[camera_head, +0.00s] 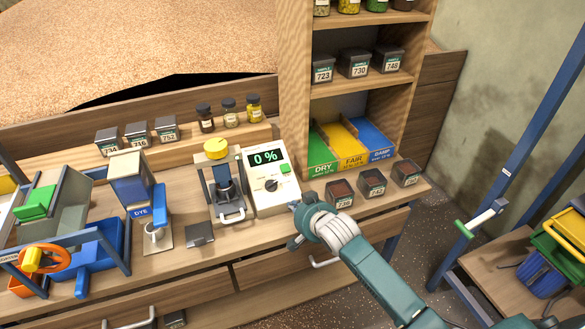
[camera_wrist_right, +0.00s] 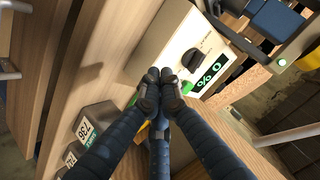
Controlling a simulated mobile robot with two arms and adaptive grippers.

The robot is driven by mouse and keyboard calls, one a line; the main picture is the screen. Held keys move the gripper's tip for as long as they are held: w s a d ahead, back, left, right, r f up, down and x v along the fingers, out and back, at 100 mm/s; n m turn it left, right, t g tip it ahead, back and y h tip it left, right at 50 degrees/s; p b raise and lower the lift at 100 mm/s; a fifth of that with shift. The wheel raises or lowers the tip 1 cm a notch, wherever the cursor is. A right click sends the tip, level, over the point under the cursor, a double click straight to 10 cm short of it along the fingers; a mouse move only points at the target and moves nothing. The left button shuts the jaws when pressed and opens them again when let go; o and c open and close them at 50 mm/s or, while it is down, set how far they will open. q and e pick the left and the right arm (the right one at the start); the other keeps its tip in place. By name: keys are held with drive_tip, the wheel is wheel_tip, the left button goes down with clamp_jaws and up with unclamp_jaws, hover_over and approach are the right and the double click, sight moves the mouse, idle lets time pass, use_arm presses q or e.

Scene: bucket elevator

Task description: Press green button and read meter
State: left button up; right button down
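The white meter (camera_head: 266,178) stands on the bench, its dark display reading "0 %" in green. It has a black knob (camera_head: 271,185) and a green button (camera_head: 285,168) on its right side. My right gripper (camera_head: 296,207) is low in front of the meter's right side. In the right wrist view, the right gripper (camera_wrist_right: 160,76) has its fingertips together, with nothing seen between them. The green button (camera_wrist_right: 187,87) shows just beside the fingertips, partly hidden; I cannot tell whether they touch. The display (camera_wrist_right: 209,72) also shows there. My left gripper is not in view.
A press-like device with a yellow knob (camera_head: 216,148) stands left of the meter. Dark sample boxes (camera_head: 340,193) sit to its right, below the green DRY tray (camera_head: 321,152). Wooden shelves (camera_head: 362,85) rise behind. Drawers with handles (camera_head: 325,261) lie below the bench edge.

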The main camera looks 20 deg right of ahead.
sight(285, 168)
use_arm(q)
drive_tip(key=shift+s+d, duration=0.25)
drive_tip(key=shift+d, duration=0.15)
use_arm(e)
drive_tip(key=w+d+r+m+t, duration=0.2)
drive_tip(key=w+r+t, duration=0.1)
drive_tip(key=w+r, duration=0.6)
wheel_tip(285, 168, up, 4)
drive_tip(key=shift+w+d+f+m, duration=0.1)
drive_tip(key=shift+w+d+m, duration=0.1)
drive_tip(key=shift+d+m, duration=0.15)
drive_tip(key=shift+f, duration=0.1)
